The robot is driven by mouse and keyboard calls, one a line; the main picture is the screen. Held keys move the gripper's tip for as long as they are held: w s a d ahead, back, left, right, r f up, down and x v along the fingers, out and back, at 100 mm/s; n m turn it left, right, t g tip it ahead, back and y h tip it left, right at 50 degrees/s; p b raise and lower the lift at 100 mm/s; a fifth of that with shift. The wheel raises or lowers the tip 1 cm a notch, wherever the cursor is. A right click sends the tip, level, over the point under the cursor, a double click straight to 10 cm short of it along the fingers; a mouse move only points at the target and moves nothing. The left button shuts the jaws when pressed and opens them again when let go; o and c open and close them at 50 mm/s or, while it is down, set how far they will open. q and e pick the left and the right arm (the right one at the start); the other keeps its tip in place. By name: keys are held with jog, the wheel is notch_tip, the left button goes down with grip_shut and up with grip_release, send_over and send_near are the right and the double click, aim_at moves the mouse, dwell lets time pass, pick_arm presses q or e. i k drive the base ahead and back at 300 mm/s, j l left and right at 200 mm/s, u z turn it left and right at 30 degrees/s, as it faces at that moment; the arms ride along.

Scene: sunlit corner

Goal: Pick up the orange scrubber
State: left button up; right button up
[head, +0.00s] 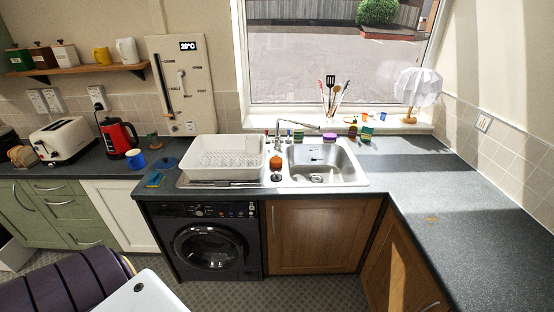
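An orange scrubber (276,163) with a rounded orange top stands near the front of the sink unit, on the narrow strip between the white dish rack and the sink bowl. A small dark round piece shows just below it; I cannot tell whether it is part of the scrubber. The sink (338,181) is steel, with a tap (298,125) behind it. Neither of my grippers is in view.
The white dish rack (204,174) stands close left of the scrubber. A blue mug (135,158), red kettle (118,136) and toaster (74,139) are further left. Bottles and small pots line the sill behind. The right worktop (470,225) is mostly clear. A dark padded seat (75,285) is lower left.

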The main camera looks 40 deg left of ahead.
aim_at(275, 162)
jog(key=i+j+z, duration=0.15)
jog(key=j, duration=0.5)
jog(key=i+j+z, duration=0.15)
jog(key=j, duration=0.55)
jog(key=j+z, duration=0.15)
jog(key=j, duration=0.5)
